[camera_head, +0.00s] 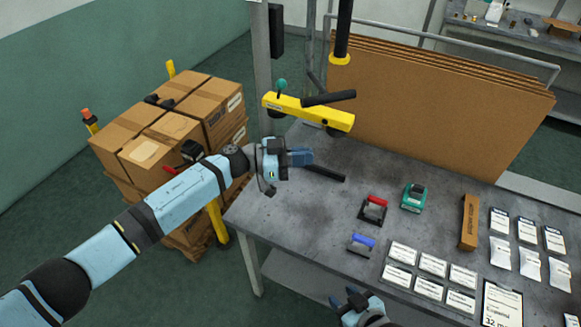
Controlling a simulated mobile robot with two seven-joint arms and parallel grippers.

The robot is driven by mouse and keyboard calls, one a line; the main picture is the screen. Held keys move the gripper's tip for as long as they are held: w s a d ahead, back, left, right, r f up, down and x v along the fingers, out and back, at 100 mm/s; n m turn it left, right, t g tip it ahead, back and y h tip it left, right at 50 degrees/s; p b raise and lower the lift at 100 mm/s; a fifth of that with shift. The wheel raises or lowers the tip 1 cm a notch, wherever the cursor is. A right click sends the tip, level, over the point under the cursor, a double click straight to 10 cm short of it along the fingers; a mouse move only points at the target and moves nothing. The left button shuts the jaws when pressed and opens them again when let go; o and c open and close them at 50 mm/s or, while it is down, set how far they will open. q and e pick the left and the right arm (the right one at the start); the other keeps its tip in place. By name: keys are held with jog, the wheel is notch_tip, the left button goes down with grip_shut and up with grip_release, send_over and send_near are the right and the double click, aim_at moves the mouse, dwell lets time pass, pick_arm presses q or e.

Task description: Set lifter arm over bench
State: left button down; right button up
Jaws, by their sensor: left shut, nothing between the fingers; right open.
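The yellow lifter bar (310,112) has a black handle (330,98), a teal knob and dark round pads beneath. It shows at the bench's back left edge. A black vertical tube (343,30) with a yellow collar comes down from above, up and right of the bar; I cannot tell how they join. The grey bench (290,215) extends to the right. My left gripper (306,157) is shut and empty, below the lifter bar in the picture and apart from it, over the bench's left part. My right gripper (350,297) is open and empty at the front edge.
Cardboard boxes (165,140) stand on a pallet left of the bench. Tall cardboard sheets (440,100) stand behind it.

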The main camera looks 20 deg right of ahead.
pick_arm(q)
jog(key=s+a, duration=0.2)
jog(key=a, duration=0.1)
jog(key=shift+s+a+f, duration=0.1)
jog(key=shift+s+a, duration=0.1)
jog(key=shift+s, duration=0.05)
jog(key=shift+d, duration=0.1)
